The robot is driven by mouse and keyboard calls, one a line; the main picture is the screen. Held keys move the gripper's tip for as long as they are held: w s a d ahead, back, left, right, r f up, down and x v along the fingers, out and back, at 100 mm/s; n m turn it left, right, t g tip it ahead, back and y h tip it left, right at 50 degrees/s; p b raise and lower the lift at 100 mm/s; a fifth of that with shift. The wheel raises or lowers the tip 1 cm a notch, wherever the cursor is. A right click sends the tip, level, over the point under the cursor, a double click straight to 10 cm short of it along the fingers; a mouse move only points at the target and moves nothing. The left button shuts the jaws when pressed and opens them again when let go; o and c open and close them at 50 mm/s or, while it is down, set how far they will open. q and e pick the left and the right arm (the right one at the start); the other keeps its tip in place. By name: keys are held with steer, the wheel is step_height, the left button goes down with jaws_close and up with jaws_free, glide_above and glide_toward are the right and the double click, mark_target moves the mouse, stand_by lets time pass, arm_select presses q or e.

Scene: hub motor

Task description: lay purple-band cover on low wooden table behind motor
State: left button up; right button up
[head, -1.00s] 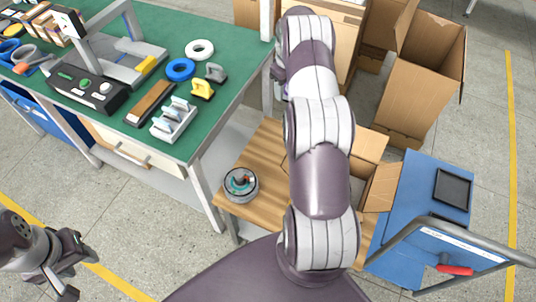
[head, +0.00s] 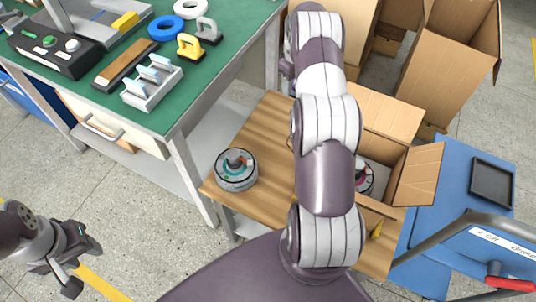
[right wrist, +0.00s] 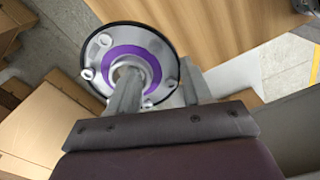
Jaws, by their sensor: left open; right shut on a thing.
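The purple-band cover (right wrist: 140,52) is a round metal disc with a purple ring and small lugs. My right gripper (right wrist: 158,80) is shut on it in the right wrist view; in the head view my right arm hides this gripper. The low wooden table (head: 268,122) also shows in the wrist view (right wrist: 235,25), to the right of the cover. The motor (head: 236,171), round and grey with a raised centre, stands on the table's left part. My left gripper (head: 82,266) is open and empty at lower left, away from the table.
An open cardboard box (head: 417,174) stands at the table's right; a round part with a reddish band (head: 364,177) shows there beside my arm. The green workbench (head: 215,70) is at left, the blue cart (head: 445,180) at right. Wood behind the motor looks bare.

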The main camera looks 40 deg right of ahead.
steer(key=w+a+n+b, duration=0.1)
steer(key=w+a+b, duration=0.15)
steer(key=a, duration=0.35)
steer(key=b, duration=0.2)
glide_above(266, 132)
step_height(266, 132, down, 11)
steer(key=b, duration=0.2)
steer(key=shift+b, duration=0.3)
steer(key=shift+s, duration=0.1)
steer(key=shift+f, duration=0.2)
steer(key=o, duration=1.1)
